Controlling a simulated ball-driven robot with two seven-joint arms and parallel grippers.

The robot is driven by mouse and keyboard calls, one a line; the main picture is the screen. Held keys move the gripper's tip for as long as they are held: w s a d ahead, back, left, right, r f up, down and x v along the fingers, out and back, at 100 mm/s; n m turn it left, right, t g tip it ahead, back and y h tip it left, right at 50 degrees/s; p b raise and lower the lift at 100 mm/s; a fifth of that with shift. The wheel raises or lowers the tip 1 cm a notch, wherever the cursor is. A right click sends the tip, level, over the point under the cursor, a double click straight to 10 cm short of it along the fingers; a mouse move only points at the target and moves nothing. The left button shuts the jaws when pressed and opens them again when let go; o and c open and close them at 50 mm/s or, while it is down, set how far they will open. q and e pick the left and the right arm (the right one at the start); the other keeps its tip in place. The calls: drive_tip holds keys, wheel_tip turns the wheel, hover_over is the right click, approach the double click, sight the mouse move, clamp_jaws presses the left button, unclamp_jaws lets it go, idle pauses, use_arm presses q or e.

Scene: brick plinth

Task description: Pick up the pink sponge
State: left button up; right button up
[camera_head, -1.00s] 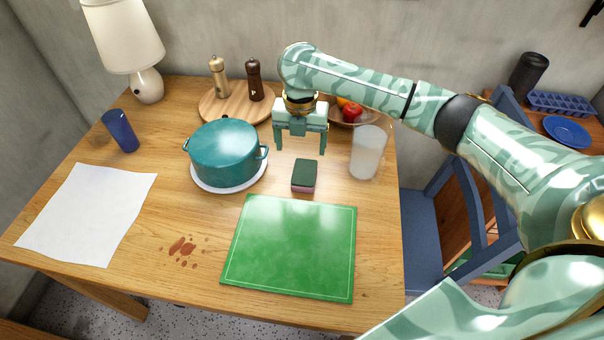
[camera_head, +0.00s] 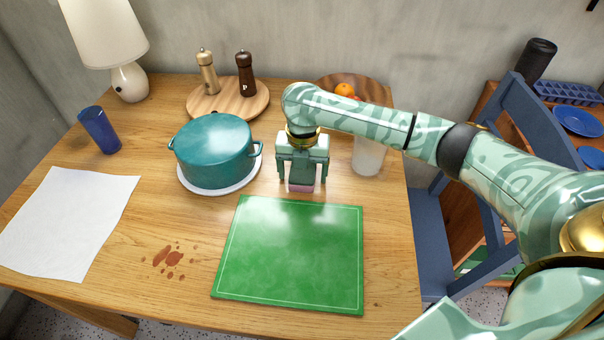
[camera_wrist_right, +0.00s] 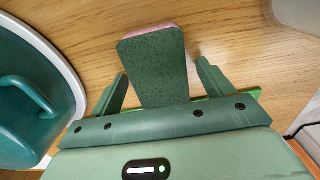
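The pink sponge (camera_head: 301,187) has a dark green top layer and lies on the wooden table just behind the green board. In the right wrist view the sponge (camera_wrist_right: 153,66) shows its green face, with a pink edge at the far end. My right gripper (camera_head: 301,186) is lowered over it, with one finger on each side. In the right wrist view the gripper (camera_wrist_right: 160,80) is open, with a gap visible between each finger and the sponge. The gripper hides much of the sponge in the head view. My left gripper is not in view.
A teal pot (camera_head: 214,150) on a white plate stands close to the left. A translucent cup (camera_head: 368,157) stands to the right, partly behind my arm. The green board (camera_head: 290,255) lies in front. A blue cup (camera_head: 100,130) and white paper (camera_head: 66,222) are farther left.

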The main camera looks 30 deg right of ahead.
sight(302, 173)
drive_tip(key=c, duration=1)
drive_tip(key=shift+r, duration=0.1)
